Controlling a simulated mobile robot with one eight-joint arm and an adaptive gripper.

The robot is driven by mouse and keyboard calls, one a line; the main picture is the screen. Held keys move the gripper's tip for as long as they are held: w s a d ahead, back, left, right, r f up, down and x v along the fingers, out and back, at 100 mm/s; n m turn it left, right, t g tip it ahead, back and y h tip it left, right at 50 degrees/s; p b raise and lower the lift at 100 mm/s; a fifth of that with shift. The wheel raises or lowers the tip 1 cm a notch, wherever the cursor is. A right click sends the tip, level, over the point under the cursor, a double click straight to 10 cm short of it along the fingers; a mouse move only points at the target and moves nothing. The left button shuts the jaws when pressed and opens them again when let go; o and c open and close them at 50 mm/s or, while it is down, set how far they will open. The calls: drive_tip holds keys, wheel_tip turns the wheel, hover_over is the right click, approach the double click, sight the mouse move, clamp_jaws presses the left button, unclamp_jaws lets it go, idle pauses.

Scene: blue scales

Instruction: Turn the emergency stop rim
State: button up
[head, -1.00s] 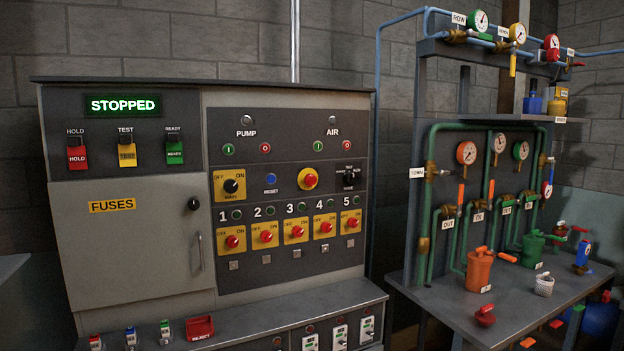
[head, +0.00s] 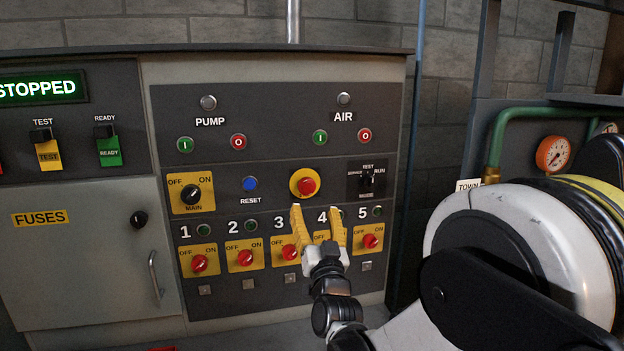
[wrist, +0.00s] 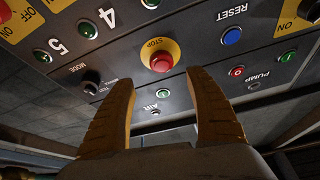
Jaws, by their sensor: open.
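The emergency stop (head: 308,185) is a red mushroom button on a round yellow plate, on the grey control panel between the blue reset button and the mode switch. In the wrist view the emergency stop (wrist: 161,62) is upside down, beyond and between my fingertips, with the word STOP on its plate. My gripper (head: 318,211) has two yellow fingers, open and empty, just below the button in the head view. The fingers stand apart from the button, and the gap in depth is hard to judge. They cover part of switches 3 and 4.
Rotary switches (head: 245,257) line the panel below. The main switch (head: 191,192) and blue reset button (head: 250,184) are left, the mode switch (head: 367,180) right. Pump and air buttons (head: 320,137) sit above. Green pipes (head: 497,140) stand to the right.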

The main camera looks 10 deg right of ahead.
sight(308, 188)
drive_tip(key=b+x, duration=0.1)
drive_tip(key=x, duration=0.4)
drive_tip(key=b+x, duration=0.1)
drive_tip(key=x, duration=0.4)
drive_tip(key=shift+a, duration=0.2)
